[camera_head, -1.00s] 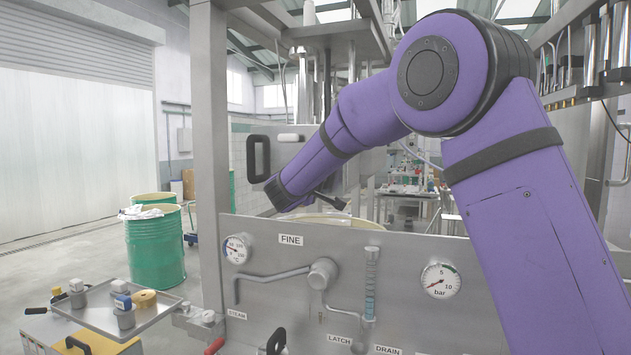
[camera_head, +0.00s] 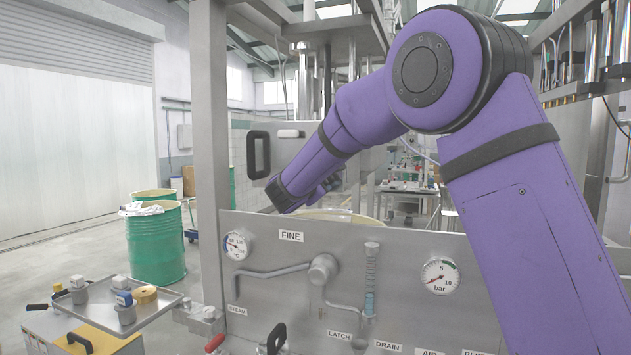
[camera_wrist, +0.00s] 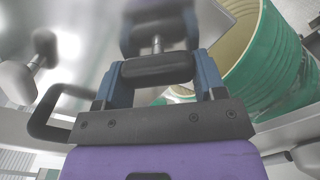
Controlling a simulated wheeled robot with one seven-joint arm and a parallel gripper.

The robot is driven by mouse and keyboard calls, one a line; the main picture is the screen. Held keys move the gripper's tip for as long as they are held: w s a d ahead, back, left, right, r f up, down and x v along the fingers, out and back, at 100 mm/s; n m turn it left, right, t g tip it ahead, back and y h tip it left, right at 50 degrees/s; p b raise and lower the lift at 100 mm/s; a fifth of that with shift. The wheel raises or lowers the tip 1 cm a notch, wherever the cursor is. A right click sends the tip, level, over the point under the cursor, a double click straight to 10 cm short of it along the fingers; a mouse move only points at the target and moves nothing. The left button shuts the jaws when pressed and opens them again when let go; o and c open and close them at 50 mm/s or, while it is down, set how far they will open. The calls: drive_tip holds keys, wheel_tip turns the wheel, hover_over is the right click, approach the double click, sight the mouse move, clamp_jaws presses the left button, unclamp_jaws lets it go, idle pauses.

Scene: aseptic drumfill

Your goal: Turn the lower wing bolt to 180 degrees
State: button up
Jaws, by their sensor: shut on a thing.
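My gripper (camera_wrist: 155,75) shows in the wrist view, with blue fingers on a dark mount. It is shut on a black bar-shaped piece (camera_wrist: 158,69), apparently the wing bolt, with a short metal shank behind it. A second dark, blurred shape lies further out, and I cannot tell what it is. The bolt's angle cannot be read for sure. In the head view my wrist end (camera_head: 290,192) is behind the top edge of the steel panel (camera_head: 300,265). My fingers and the bolt are mostly hidden there.
A plate with a black handle (camera_head: 258,155) stands left of my wrist. A black loop handle (camera_wrist: 45,112) and a rounded metal knob (camera_wrist: 18,82) lie left in the wrist view. An open green drum (camera_wrist: 285,65) is close at right. The panel carries gauges (camera_head: 237,245) and pipes.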

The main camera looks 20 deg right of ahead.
drive_tip(key=n, duration=0.4)
drive_tip(key=shift+s+d+f+n, duration=0.1)
drive_tip(key=shift+f+n, duration=0.1)
drive_tip(key=shift+n, duration=0.1)
drive_tip(key=shift+s+d+f+n, duration=0.1)
drive_tip(key=shift+n, duration=1.2)
drive_tip(key=shift+s+d+n, duration=0.1)
drive_tip(key=shift+n, duration=1.2)
drive_tip(key=o, duration=0.9)
drive_tip(key=v, duration=1)
drive_tip(key=shift+s+a, duration=0.2)
drive_tip(key=shift+s, duration=0.1)
